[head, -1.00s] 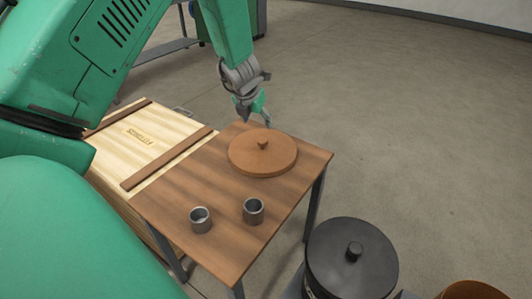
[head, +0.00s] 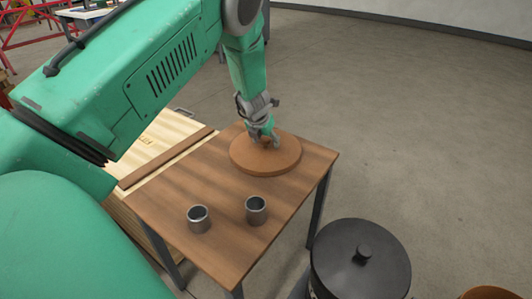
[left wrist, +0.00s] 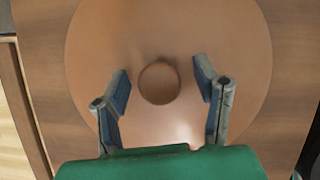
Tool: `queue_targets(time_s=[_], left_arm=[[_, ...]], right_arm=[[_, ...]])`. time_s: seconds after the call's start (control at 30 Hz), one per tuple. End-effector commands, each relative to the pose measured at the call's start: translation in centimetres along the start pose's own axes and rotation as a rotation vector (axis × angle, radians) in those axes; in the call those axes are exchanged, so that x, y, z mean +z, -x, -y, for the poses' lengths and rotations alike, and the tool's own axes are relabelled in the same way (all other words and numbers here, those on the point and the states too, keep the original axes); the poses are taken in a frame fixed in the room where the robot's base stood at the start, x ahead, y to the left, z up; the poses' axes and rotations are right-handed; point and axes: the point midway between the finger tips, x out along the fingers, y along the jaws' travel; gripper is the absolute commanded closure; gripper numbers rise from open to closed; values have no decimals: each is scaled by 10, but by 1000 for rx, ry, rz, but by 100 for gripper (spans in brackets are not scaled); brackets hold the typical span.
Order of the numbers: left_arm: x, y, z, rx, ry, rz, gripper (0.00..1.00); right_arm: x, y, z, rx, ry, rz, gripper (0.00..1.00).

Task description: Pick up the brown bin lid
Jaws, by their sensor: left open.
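The brown bin lid (head: 280,158) is a round disc lying flat on the wooden table (head: 180,195), near its far edge. Its small round knob (left wrist: 159,83) shows in the left wrist view, near the middle of the lid (left wrist: 110,40). My left gripper (head: 267,143) is over the lid. In the left wrist view its open fingers (left wrist: 163,88) stand on either side of the knob, with a gap on each side. In the head view the gripper hides most of the knob. My right gripper is not in view.
Two grey metal cups (head: 198,219) and (head: 256,210) stand on the near part of the table. A black lidded bin (head: 360,262) stands at the lower right, with a brown rim (head: 489,293) beyond it. A pale wooden crate (head: 165,135) adjoins the table's left side.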

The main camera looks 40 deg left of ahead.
Motion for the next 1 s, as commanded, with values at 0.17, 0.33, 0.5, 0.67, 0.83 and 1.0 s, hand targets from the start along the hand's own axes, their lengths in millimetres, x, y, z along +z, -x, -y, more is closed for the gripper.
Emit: queue_targets(time_s=[0.17,0.33,0.5,0.67,0.83,1.0], left_arm=[[0,-2,0,0,1,1,44],[1,-1,0,0,1,1,76],[1,-1,0,1,1,1,100],[1,-1,0,0,1,2,100],[8,13,1,0,0,4,100],[22,46,1,1,-1,5,100]], right_arm=[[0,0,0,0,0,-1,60],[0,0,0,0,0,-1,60],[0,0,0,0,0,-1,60],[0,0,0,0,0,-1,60],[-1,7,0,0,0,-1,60],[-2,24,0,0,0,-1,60]])
